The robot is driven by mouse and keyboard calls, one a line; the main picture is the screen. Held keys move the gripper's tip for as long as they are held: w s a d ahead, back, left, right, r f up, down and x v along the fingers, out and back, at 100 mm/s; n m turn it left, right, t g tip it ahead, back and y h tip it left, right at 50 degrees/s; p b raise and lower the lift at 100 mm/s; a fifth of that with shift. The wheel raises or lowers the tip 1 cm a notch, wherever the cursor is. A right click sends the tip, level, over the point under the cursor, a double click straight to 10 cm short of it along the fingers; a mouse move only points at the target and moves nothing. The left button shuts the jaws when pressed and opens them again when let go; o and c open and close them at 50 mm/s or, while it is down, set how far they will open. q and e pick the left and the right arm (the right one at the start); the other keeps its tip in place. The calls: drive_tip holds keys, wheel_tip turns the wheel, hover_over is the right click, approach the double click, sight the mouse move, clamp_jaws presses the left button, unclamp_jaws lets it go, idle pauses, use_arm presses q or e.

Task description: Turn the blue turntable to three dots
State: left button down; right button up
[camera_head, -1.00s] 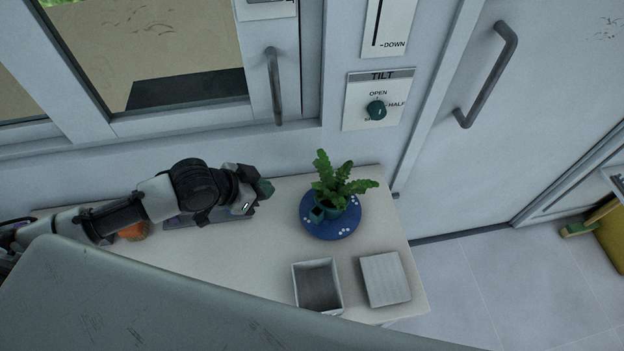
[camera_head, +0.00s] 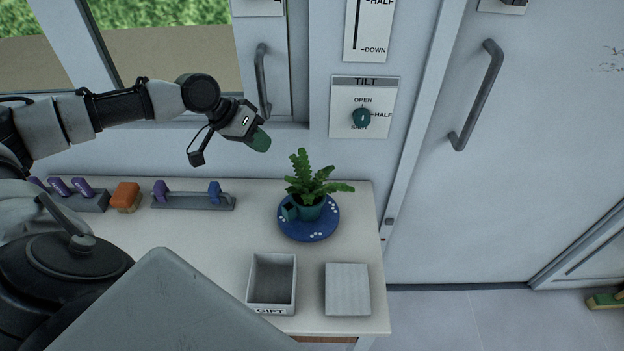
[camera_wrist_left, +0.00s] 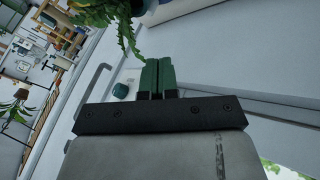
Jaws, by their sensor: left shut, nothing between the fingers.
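The blue turntable (camera_head: 309,233) lies on the table with white dots in groups near its rim. A green potted fern (camera_head: 314,185) in a dark teal pot stands on it, with a small teal block (camera_head: 290,212) at the pot's left. My left gripper (camera_head: 262,142) is shut and empty, above and to the left of the fern, in front of the wall. In the left wrist view its green fingertips (camera_wrist_left: 157,76) are together, and fern fronds (camera_wrist_left: 112,18) hang at the top. My right gripper is in neither view.
An open grey box labelled GIFT (camera_head: 272,283) and a flat grey lid (camera_head: 347,290) lie at the table's front. A TILT knob (camera_head: 361,118) and window handle (camera_head: 263,82) are on the wall.

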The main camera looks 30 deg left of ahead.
use_arm(q)
drive_tip(key=p+x, duration=0.1)
drive_tip(key=x, duration=1.5)
drive_tip(key=shift+w+d+f, duration=0.15)
drive_tip(key=shift+d+f, duration=0.05)
drive_tip(key=shift+d, duration=0.05)
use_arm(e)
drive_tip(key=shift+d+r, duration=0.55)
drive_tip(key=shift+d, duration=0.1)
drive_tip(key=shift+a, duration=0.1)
